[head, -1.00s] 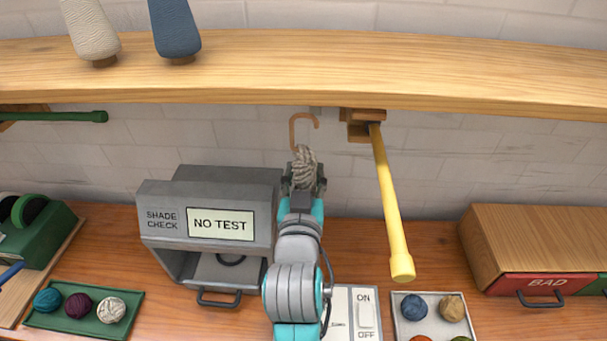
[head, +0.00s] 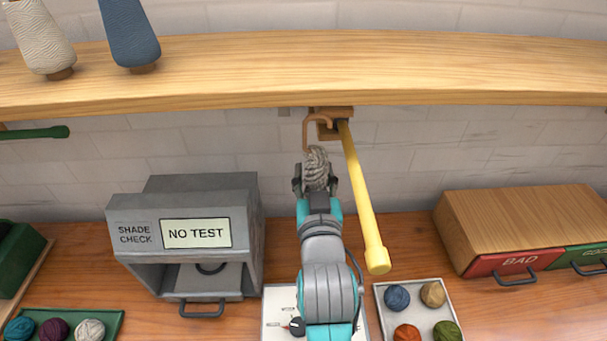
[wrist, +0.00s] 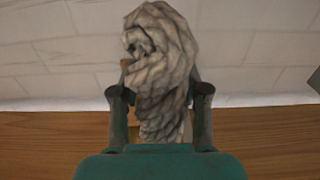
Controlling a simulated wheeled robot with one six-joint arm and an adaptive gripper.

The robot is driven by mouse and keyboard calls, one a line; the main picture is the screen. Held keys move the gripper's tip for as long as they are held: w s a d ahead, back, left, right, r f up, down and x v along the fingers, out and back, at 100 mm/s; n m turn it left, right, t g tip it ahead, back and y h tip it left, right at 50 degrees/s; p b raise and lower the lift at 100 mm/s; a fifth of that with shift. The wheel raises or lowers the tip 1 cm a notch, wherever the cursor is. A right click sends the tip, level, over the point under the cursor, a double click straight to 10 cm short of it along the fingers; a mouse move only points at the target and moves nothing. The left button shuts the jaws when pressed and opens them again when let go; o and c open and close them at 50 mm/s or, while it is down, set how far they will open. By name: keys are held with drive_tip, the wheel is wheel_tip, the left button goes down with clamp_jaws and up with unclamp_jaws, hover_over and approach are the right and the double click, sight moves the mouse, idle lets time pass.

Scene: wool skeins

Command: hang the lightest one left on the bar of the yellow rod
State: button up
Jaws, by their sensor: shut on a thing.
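My gripper (head: 316,183) is shut on a twisted grey-beige wool skein (head: 317,160), which stands upright above the fingers. In the wrist view the skein (wrist: 160,62) fills the space between the fingers. The yellow rod (head: 361,195) sticks out from a wooden wall block under the shelf, toward me, and ends in a thicker cap. The hook is just left of the rod's wall end in the head view and overlaps the block; its depth relative to the rod is hard to tell. No skein shows on the yellow rod.
A wooden shelf (head: 400,75) runs above the rod. A grey shade-check box (head: 185,245) reading NO TEST stands left of my arm. A tray of wool balls (head: 378,313) and a wooden drawer box (head: 520,215) are on the right. A green rod (head: 35,133) is far left.

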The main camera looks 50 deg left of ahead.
drive_tip(key=shift+w+d+f, duration=0.6)
drive_tip(key=shift+w+d, duration=0.2)
drive_tip(key=shift+w, duration=0.1)
drive_tip(key=shift+w+d+f, duration=0.6)
drive_tip(key=shift+w+d, duration=0.15)
drive_tip(key=shift+w, duration=0.1)
drive_tip(key=o, duration=1.2)
drive_tip(key=v, duration=1.2)
drive_tip(key=shift+f, duration=0.1)
